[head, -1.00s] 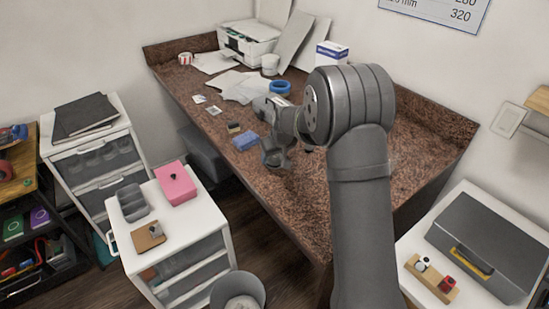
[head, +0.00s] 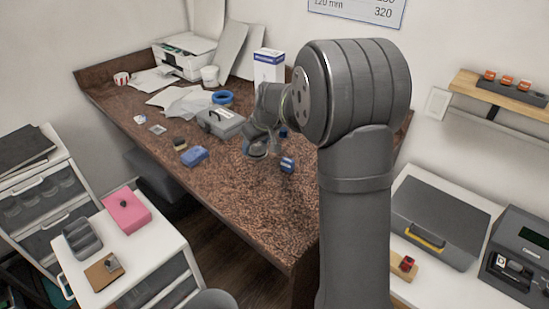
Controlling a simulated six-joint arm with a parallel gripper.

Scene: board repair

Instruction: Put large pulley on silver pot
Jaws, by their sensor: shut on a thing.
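My gripper (head: 258,150) is low over the speckled brown counter (head: 225,185), right of a blue block (head: 195,156). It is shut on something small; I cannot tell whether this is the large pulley. A small silver-grey part stands on a brown board (head: 97,276) on the white drawer unit at lower left. It may be the silver pot, but it is too small to be sure. My gripper is far from it, up and to the right.
A grey case (head: 221,122) and a blue tape ring (head: 222,97) lie behind my gripper. A small blue part (head: 287,165) is close on its right. A pink box (head: 126,210) and grey tray (head: 82,240) crowd the drawer unit. The counter's front is clear.

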